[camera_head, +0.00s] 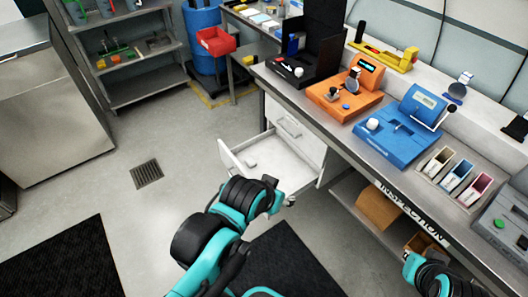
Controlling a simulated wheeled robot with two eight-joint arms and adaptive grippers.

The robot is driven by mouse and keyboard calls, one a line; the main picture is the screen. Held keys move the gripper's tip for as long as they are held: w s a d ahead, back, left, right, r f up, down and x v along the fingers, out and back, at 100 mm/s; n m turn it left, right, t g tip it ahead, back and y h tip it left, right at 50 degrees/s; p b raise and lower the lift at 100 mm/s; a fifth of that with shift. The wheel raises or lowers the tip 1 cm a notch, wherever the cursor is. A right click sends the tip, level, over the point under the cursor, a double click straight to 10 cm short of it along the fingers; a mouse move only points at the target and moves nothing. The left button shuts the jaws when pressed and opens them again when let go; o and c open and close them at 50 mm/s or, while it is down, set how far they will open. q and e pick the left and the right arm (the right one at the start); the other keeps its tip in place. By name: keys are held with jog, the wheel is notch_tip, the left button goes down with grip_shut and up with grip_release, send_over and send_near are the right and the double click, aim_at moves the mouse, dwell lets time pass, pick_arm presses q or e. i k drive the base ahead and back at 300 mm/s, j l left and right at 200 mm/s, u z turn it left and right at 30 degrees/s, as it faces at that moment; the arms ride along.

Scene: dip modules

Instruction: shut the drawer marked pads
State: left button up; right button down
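A white drawer (233,160) is pulled out of the white cabinet (302,150) under the bench, and a small pale item lies inside it. Any label on the drawer is not readable from here. A closed drawer front with a handle (289,126) shows above it on the cabinet. My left gripper (280,193) is beside the near side of the open drawer; I cannot tell whether it touches it. Its fingers are too small and partly hidden to tell open from shut. My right gripper (411,259) is low at the lower right, by the bench's lower shelf, its fingers unclear.
The bench (345,133) above carries an orange device (345,104), a blue device (400,125) and small bins (458,175). A red bin (215,41) and blue barrel (203,72) stand at the back. The floor left of the drawer is clear, with a drain grate (147,173).

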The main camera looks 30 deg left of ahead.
aim_at(274, 153)
jog(key=u, duration=1.3)
